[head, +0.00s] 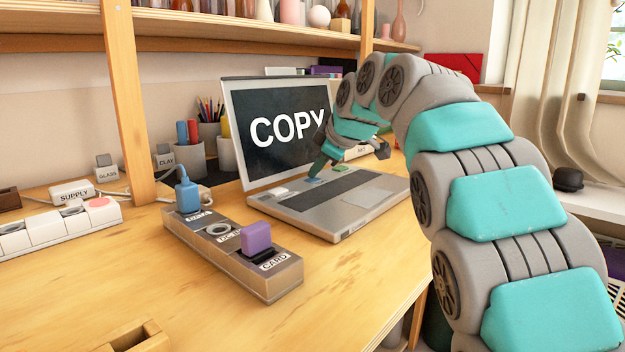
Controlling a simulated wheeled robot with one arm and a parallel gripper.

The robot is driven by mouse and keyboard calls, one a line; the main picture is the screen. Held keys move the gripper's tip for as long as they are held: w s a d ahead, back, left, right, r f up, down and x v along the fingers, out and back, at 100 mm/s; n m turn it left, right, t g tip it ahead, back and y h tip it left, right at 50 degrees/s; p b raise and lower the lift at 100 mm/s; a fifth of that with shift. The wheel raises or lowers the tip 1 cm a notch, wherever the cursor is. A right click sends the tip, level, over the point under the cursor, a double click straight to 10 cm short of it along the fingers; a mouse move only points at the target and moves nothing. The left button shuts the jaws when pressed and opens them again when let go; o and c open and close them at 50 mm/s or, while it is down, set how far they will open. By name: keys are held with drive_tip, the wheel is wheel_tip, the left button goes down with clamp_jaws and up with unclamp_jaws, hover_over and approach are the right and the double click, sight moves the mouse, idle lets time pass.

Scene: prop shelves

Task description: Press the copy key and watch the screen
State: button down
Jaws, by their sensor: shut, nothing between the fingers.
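An open grey laptop (352,207) stands on the wooden table. Its screen (262,163) shows the word COPY in white on black; my arm covers part of its right side. On the deck below the screen are a white key (281,191), a blue key (311,181) and a green key (341,168). My gripper (314,175) is shut and empty, pointing down with its tips at the blue key. I cannot tell whether the tips touch the key or how far it is pressed.
A port box (187,243) with a blue plug (187,192) and a purple stick (255,239) stands left of the laptop. A white power strip (45,230) lies at far left. A wooden post (121,100) rises behind. The front of the table is mostly clear.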

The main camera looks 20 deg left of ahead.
sight(317, 181)
drive_tip(key=shift+r, duration=0.15)
drive_tip(key=shift+r+p, duration=0.4)
drive_tip(key=shift+r, duration=0.3)
drive_tip(key=shift+r+p, duration=1.65)
drive_tip(key=shift+r, duration=0.9)
drive_tip(key=shift+f, duration=0.1)
